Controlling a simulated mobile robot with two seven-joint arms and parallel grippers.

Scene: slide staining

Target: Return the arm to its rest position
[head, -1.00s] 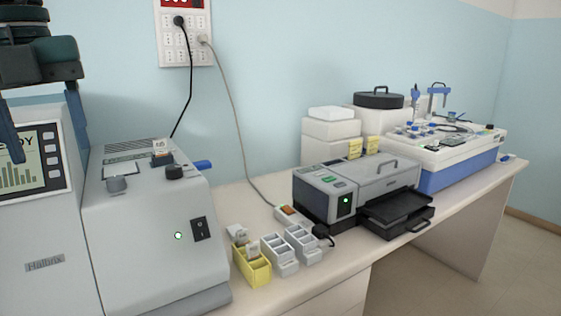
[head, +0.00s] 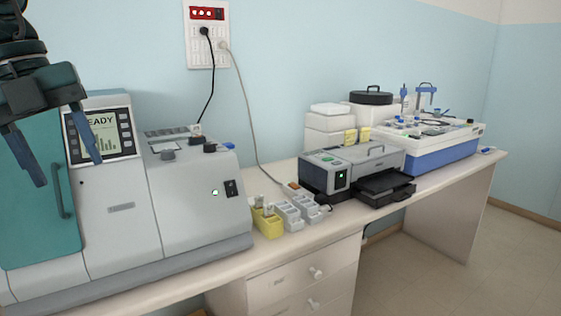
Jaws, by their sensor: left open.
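My left gripper (head: 66,172) is at the upper left of the head view, in front of the large grey machine (head: 120,225) with the teal door (head: 30,190). Its two blue fingers point down and are spread apart with nothing between them. It hangs in the air, overlapping the door and the edge of the machine's screen (head: 101,134) in the picture. My right gripper is not in view.
Along the bench stand a yellow rack (head: 268,222), grey racks (head: 289,217), a dark printer-like device (head: 345,178) with a black tray, and a blue-and-white workstation (head: 440,148). Drawers (head: 300,285) are below. Floor at the lower right is clear.

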